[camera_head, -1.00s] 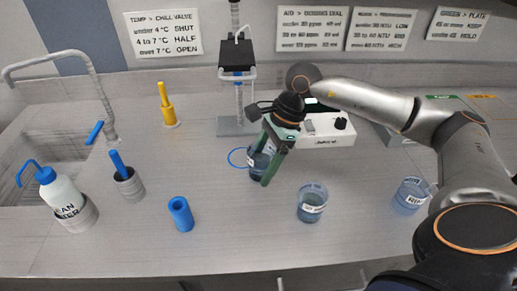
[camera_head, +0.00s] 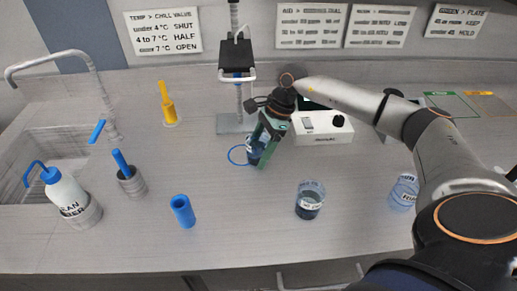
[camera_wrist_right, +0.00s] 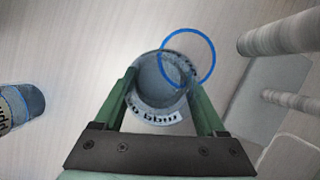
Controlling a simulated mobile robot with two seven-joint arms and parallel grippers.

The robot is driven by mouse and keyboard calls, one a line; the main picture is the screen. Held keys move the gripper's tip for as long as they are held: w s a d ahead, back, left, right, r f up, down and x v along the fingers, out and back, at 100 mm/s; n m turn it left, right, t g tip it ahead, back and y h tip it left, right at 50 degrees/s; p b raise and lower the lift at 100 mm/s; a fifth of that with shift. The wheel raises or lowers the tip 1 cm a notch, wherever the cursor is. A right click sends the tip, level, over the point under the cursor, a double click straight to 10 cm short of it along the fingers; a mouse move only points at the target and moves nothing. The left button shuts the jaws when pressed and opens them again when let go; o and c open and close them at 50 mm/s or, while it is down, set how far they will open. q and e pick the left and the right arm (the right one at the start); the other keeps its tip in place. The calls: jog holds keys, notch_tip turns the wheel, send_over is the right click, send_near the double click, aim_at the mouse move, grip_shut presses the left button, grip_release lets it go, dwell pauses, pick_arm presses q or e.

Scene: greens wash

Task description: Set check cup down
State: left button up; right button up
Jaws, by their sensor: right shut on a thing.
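My right gripper (camera_head: 262,147) is shut on a clear cup (camera_head: 253,154) with a printed label, which I take to be the check cup. In the right wrist view the cup (camera_wrist_right: 158,116) sits between the two green fingers (camera_wrist_right: 161,98). A blue ring (camera_head: 237,155) marked on the counter lies just left of the cup in the head view. In the right wrist view the ring (camera_wrist_right: 213,58) partly overlaps the cup's upper right side, so the cup is off its centre. I cannot tell whether the cup's base touches the counter. My left gripper is not in view.
A cup of dark liquid (camera_head: 309,202) and another labelled cup (camera_head: 403,192) stand to the right. A stand (camera_head: 237,75) and a white instrument (camera_head: 322,128) are behind the gripper. A blue cylinder (camera_head: 182,211), a wash bottle (camera_head: 63,190) and the sink are left.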

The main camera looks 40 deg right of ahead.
jog(key=shift+f, duration=0.1)
jog(key=o, duration=1.4)
